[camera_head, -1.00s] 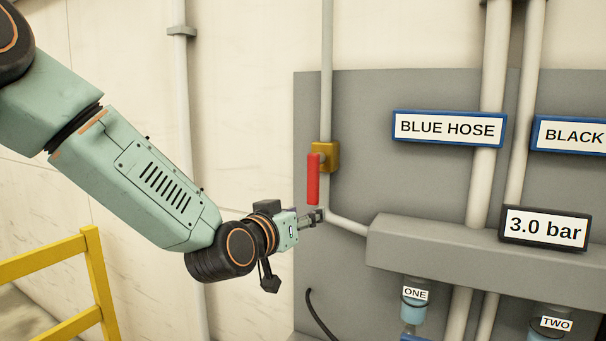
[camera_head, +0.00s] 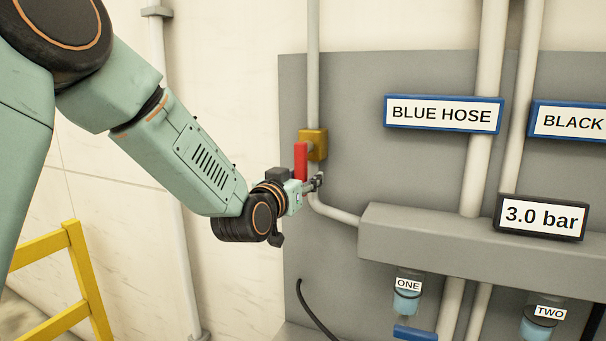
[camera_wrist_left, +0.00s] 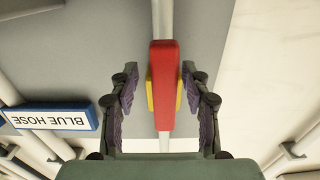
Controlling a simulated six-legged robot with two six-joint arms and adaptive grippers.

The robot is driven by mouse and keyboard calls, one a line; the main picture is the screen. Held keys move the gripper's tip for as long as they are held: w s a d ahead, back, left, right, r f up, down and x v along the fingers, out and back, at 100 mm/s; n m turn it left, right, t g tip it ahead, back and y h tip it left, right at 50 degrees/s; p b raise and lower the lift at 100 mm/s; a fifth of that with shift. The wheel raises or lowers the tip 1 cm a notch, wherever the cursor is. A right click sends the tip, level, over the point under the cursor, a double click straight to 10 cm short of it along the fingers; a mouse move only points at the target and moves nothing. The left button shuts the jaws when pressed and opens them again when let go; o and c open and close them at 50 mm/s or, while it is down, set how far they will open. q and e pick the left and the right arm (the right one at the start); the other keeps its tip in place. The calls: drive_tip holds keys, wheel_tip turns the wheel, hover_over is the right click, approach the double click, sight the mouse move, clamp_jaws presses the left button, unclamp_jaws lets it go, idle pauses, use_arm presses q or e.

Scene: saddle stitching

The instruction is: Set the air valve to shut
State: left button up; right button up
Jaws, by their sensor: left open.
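The air valve has a yellow body (camera_head: 313,144) on a vertical pipe and a red lever (camera_head: 301,160) that hangs down along the pipe. In the left wrist view the red lever (camera_wrist_left: 163,85) stands between my open fingers, in front of the yellow body (camera_wrist_left: 150,96). My left gripper (camera_head: 317,182) is at the lower end of the lever in the head view. In the left wrist view its fingers (camera_wrist_left: 158,100) are spread on both sides of the lever, with gaps to it. The lever's lower end is partly hidden by the gripper in the head view. My right gripper is not in view.
A grey manifold (camera_head: 430,235) with a "3.0 bar" display (camera_head: 541,217) stands to the right. "BLUE HOSE" (camera_head: 442,114) and "BLACK" (camera_head: 570,121) signs are above it. Couplings ONE (camera_head: 407,290) and TWO (camera_head: 541,318) hang below. A yellow railing (camera_head: 85,275) is at lower left.

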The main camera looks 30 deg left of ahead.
use_arm(q)
drive_tip(key=shift+w, duration=0.2)
drive_tip(key=shift+s+a+r, duration=0.3)
drive_tip(key=shift+s+r, duration=0.05)
drive_tip(key=shift+s, duration=0.15)
drive_tip(key=shift+w+d+f, duration=0.2)
drive_tip(key=shift+w+f, duration=0.1)
drive_tip(key=shift+w, duration=0.35)
drive_tip(key=c, duration=0.4)
drive_tip(key=shift+s+a+r, duration=0.1)
drive_tip(key=shift+s, duration=0.1)
clamp_jaws()
